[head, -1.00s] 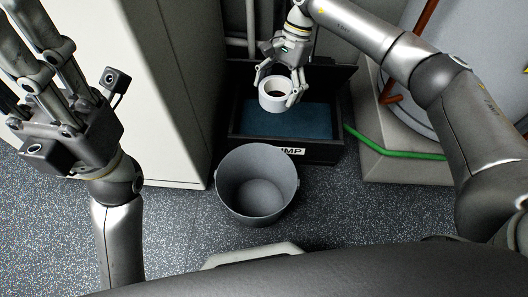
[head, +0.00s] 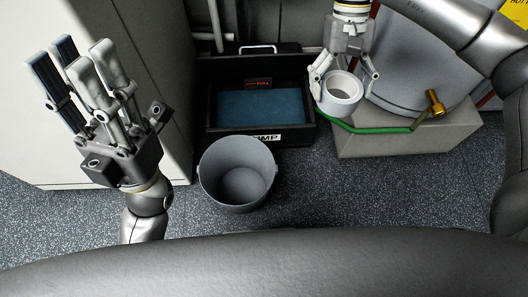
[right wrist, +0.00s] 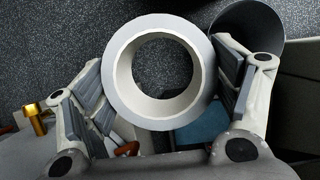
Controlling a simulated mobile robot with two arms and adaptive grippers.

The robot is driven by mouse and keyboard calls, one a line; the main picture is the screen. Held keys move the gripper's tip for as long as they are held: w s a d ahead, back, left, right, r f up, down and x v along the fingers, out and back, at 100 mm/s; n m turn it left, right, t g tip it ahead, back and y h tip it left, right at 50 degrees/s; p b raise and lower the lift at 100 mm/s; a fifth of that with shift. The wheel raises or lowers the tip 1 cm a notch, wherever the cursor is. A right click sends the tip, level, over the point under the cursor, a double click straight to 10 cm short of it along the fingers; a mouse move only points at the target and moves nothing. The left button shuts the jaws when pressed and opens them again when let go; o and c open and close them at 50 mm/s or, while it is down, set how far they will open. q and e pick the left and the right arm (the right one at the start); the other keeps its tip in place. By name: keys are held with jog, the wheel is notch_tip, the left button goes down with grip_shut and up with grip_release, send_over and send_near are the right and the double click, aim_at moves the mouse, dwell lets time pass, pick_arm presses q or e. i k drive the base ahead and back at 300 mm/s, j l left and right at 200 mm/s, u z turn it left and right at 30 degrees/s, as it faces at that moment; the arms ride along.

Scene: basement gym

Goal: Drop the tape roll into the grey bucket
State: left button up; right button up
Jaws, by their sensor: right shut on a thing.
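The white tape roll (head: 340,92) is held by my right gripper (head: 343,80), to the right of the black sump box and above the floor. In the right wrist view the tape roll (right wrist: 160,72) sits between both finger pads of my right gripper (right wrist: 165,85). The grey bucket (head: 237,174) stands upright and empty on the floor, to the left of and nearer than the roll. Its rim and part of its inside show in the right wrist view (right wrist: 250,25). My left gripper (head: 90,85) is raised at the left, its fingers apart and empty.
A black sump box (head: 297,128) with a blue inside stands behind the bucket. A white cabinet (head: 150,60) is at the left. A grey plinth (head: 400,140) with a green hose (head: 370,128) and a brass valve (head: 434,102) is at the right. Speckled floor is free right of the bucket.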

aim_at(246, 189)
jog(key=j+z, duration=0.35)
jog(key=j, duration=0.15)
jog(key=k+j+z, duration=0.1)
jog(key=j+z, duration=0.25)
jog(key=k+j, duration=0.1)
jog(key=j, duration=0.85)
jog(key=k, duration=0.05)
